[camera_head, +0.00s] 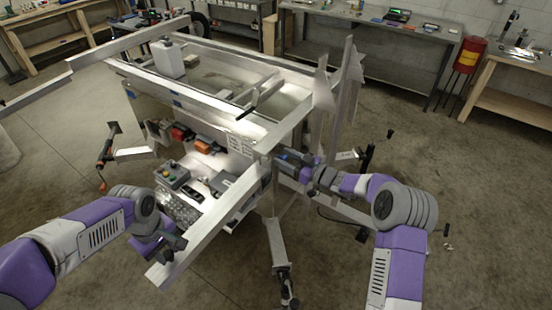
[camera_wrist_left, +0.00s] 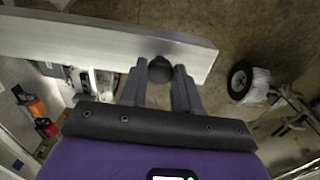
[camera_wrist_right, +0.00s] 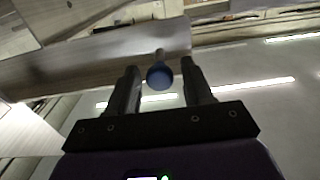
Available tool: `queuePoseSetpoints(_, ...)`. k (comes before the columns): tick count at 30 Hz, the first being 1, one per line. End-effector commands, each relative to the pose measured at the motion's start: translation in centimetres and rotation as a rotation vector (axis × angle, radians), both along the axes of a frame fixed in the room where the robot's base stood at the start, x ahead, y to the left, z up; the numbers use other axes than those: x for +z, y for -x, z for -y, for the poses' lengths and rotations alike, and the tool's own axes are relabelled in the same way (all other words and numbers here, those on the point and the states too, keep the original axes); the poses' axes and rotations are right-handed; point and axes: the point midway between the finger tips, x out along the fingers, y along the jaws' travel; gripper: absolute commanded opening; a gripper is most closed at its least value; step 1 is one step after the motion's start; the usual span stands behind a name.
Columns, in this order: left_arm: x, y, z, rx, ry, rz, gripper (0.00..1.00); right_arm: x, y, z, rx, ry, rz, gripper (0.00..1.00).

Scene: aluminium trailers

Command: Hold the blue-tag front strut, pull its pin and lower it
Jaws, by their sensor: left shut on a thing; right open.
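The front strut (camera_head: 215,222) is a bare aluminium beam sloping from the trailer's (camera_head: 250,128) near corner toward me; it also crosses the left wrist view (camera_wrist_left: 60,38). My left gripper (camera_head: 176,243) is at its lower end, shut on a dark round knob (camera_wrist_left: 160,69) on the beam. A pin with a blue ball head (camera_wrist_right: 160,76) sticks out of a metal beam in the right wrist view. My right gripper (camera_wrist_right: 158,72) is open, with one finger on each side of the blue head. The gripper hides the pin in the head view.
A control box with buttons (camera_head: 172,174) and red and orange connectors (camera_head: 205,144) sit on the trailer front. A jack leg (camera_head: 279,245) stands below the corner. Upright metal plates (camera_head: 345,90) rise just beyond my right gripper. Open floor lies to the right.

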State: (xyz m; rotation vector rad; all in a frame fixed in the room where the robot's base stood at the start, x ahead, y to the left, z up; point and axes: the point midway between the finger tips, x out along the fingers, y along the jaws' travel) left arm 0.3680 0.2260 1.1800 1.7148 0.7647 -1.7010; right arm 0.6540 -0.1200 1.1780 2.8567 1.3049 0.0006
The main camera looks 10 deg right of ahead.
Motion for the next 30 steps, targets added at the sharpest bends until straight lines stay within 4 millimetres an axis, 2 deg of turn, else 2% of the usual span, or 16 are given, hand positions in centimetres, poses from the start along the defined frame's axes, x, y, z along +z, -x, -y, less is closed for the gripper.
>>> queuePoseSetpoints(10, 0.04, -0.04, -0.02, 0.0, 0.0, 0.001, 0.0, 0.0, -0.31, -0.42, 0.0, -0.001, -0.001, 0.51)
queuePoseSetpoints(20, 0.04, -0.04, -0.02, 0.0, 0.0, 0.001, 0.0, 0.0, -0.29, -0.38, 0.0, -0.001, -0.001, 0.02)
queuePoseSetpoints(27, 0.04, -0.04, -0.02, 0.0, 0.0, 0.001, 0.0, 0.0, -0.27, -0.34, 0.0, -0.001, -0.001, 0.0)
queuePoseSetpoints(30, 0.04, -0.04, -0.02, 0.0, 0.0, 0.001, 0.0, 0.01, 0.13, 0.27, -0.002, 0.0, -0.001, 0.0)
